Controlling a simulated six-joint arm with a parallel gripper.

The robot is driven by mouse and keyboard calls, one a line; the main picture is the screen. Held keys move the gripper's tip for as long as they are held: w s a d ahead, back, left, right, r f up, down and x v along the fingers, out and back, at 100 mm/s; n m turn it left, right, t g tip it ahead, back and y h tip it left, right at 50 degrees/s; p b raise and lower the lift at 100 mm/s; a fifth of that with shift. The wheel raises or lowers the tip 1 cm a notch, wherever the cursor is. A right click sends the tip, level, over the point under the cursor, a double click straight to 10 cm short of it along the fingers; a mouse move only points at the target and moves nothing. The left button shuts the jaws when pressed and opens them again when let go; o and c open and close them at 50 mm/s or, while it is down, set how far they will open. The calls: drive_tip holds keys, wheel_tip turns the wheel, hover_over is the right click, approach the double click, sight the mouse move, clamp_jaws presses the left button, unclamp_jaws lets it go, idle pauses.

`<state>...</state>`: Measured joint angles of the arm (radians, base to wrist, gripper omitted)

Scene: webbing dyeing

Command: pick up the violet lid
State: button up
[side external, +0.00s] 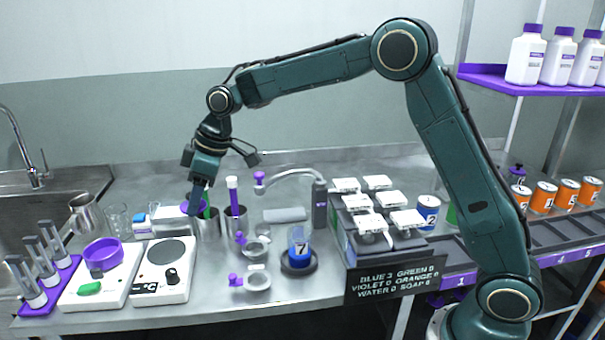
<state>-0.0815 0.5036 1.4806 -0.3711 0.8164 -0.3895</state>
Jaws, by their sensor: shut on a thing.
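My gripper (198,208) points down at the left of the bench, above and beside the metal beakers. It is shut on a flat violet piece, which appears to be the violet lid (186,208). The fingers hide part of the lid. I cannot tell whether the lid is clear of what lies behind and below it.
Close by stand a metal beaker (208,228) with a green stick and another (236,222) with a violet-topped stick. A hotplate (162,272), blue cup (299,245) and small strainers (257,282) stand in front.

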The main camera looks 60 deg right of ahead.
drive_tip(key=shift+r, duration=0.5)
drive_tip(key=shift+d, duration=0.15)
drive_tip(key=shift+s+d, duration=0.15)
drive_tip(key=shift+d, duration=0.1)
drive_tip(key=s+d+f, duration=0.1)
drive_tip(key=s+d, duration=0.6)
drive_tip(key=s+d+f, duration=0.2)
drive_tip(key=s+d, duration=0.5)
drive_tip(key=d, duration=0.1)
drive_tip(key=shift+s+d+f, duration=0.25)
drive_tip(key=shift+d, duration=0.05)
drive_tip(key=shift+f, duration=0.2)
drive_tip(key=shift+f, duration=3)
